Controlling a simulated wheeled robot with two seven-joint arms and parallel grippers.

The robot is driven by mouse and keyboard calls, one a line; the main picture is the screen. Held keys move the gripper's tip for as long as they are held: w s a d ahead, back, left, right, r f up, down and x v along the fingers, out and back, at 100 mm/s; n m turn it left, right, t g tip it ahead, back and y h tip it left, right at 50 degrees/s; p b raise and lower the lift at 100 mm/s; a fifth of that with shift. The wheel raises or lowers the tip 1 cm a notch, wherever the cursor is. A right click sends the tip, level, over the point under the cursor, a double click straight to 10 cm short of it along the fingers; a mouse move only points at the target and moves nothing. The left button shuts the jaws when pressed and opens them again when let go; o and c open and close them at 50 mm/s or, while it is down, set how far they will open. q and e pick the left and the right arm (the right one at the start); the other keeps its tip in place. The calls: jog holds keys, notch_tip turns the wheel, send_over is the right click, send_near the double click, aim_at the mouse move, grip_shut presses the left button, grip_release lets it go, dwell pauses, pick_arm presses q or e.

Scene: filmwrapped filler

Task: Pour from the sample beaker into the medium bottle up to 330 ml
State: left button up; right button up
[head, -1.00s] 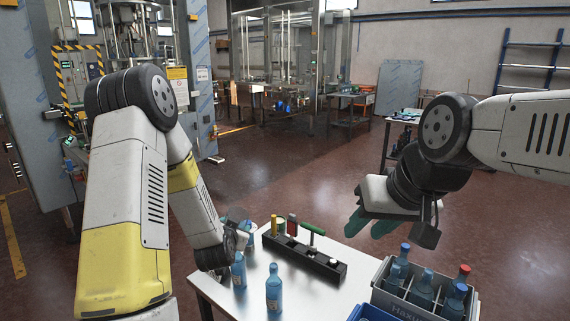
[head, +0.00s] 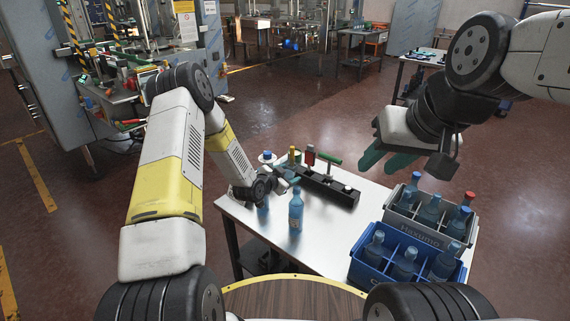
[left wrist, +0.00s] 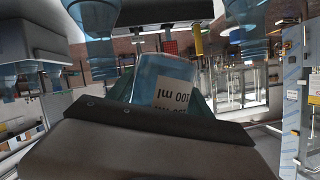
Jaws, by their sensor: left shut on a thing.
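My left gripper (head: 287,175) reaches over the table's left part and is shut on the sample beaker. In the left wrist view the beaker (left wrist: 165,80) is clear, bluish and marked "ml", between teal fingers; in the head view I cannot make it out clearly. A blue bottle (head: 296,210) stands upright just in front of this gripper. A second blue bottle (head: 263,212) stands left of it, partly hidden by the gripper. I cannot tell which is the medium bottle. My right gripper (head: 385,160) is open and empty, above and beyond the table's right side.
A black rack (head: 335,190) with coloured-handled tools lies behind the bottles. A blue-capped item (head: 267,156) stands at the table's far left. A grey crate (head: 402,222) and a blue crate (head: 372,264), both holding bottles, fill the right side. White tabletop (head: 325,240) is clear between.

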aim_at(289, 162)
pick_arm(q)
jog(key=shift+w+a+r+m+t+y, duration=0.2)
jog(key=shift+a+r+m+t+y, duration=0.15)
jog(key=shift+m, duration=0.2)
jog(key=shift+w+a+r+m+t+y, duration=0.15)
jog(key=shift+r+m+t, duration=0.1)
jog(key=shift+r+m, duration=0.25)
dwell(0.4)
jog(key=shift+w+a+r+m+t+y, duration=0.2)
jog(key=shift+r+m+t+y, duration=0.15)
jog(key=shift+r+m, duration=0.4)
dwell(0.4)
jog(key=shift+a+r+m+t, duration=0.15)
jog(key=shift+r+m+t, duration=0.5)
jog(key=shift+m, duration=0.45)
jog(key=shift+r+m+t+y, duration=0.35)
jog(key=shift+r+m+t, duration=0.15)
jog(key=shift+r+m, duration=0.55)
dwell(0.4)
